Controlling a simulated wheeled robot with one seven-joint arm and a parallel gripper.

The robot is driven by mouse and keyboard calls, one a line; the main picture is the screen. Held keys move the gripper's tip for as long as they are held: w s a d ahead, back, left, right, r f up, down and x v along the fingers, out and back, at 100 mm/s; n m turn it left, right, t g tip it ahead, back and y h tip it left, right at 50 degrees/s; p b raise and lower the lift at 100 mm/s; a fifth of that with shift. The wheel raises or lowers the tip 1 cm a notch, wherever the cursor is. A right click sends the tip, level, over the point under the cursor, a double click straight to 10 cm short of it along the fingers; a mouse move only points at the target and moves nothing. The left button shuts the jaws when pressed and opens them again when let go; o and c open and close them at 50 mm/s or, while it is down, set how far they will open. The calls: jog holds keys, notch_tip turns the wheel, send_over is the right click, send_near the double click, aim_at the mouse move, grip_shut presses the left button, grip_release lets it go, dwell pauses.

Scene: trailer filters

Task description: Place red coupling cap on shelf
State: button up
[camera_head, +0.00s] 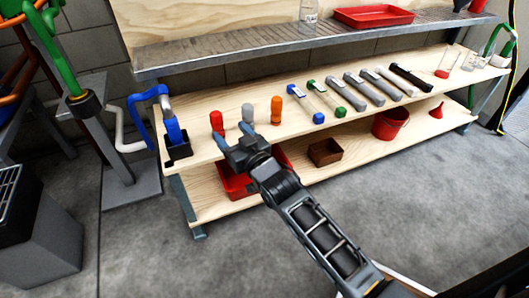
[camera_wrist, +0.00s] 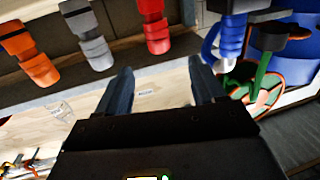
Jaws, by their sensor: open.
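The red coupling cap (camera_head: 217,122) stands upright near the left end of the middle wooden shelf (camera_head: 330,128), beside a grey one and an orange one. In the wrist view the red cap (camera_wrist: 153,25) shows at the top, beyond my fingertips and roughly in line with the space between them. My gripper (camera_head: 231,136) is open and empty at the shelf's front, close to the red and grey caps. In the wrist view both fingers (camera_wrist: 160,72) are spread with no object between them. I see no contact with the cap.
The grey cap (camera_head: 248,113) and orange cap (camera_head: 276,110) stand right of the red one. A blue-handled tool in a black holder (camera_head: 178,149) stands at the left. Several tubes lie farther right. A red bin (camera_head: 232,184) and a brown box (camera_head: 325,152) are below.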

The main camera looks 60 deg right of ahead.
jog(key=s+a+f+n+y, duration=0.1)
jog(key=s+a+y, duration=0.1)
jog(key=s+a, duration=0.6)
jog(key=s+a+f+n+y, duration=0.1)
jog(key=s+a+f+y, duration=0.1)
jog(key=s+a, duration=0.65)
jog(key=s+a+r+n+g+y, duration=0.1)
jog(key=s+r, duration=0.4)
jog(key=s, duration=0.5)
jog(key=s+a+r+n+y, duration=0.1)
jog(key=s+a+r+y, duration=0.1)
jog(key=s+r, duration=0.3)
jog(key=s, duration=0.4)
jog(key=shift+s+n+g, duration=0.3)
jog(key=shift+s+g, duration=0.05)
jog(key=shift+g, duration=0.05)
